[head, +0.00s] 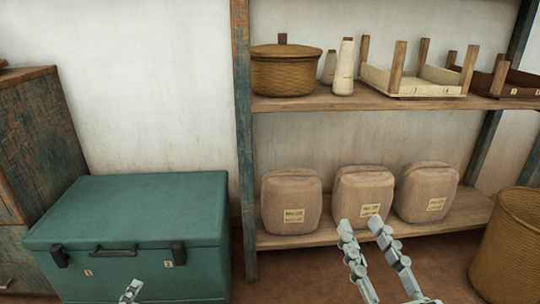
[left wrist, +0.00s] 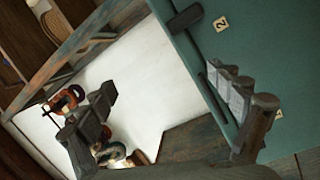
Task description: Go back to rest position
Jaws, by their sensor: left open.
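My right gripper (head: 360,223) is in the head view at lower right of centre. Its two fingers are apart with nothing between them, and they overlap the lower part of the middle sack in the picture. My left gripper shows only as a fingertip (head: 132,288) at the bottom edge, in front of the green chest (head: 130,215). In the left wrist view, my left gripper's fingers (left wrist: 172,115) are wide apart, with no object held between them. The green chest also shows there (left wrist: 270,45), behind the right-hand finger.
A wooden shelf (head: 400,103) holds a lidded basket (head: 285,72), pale cones (head: 343,68) and wooden trays (head: 417,82). Brown sacks, one in the middle (head: 362,188), stand on the lower board. A wicker basket (head: 508,240) is at far right, a drawer cabinet (head: 40,130) at left.

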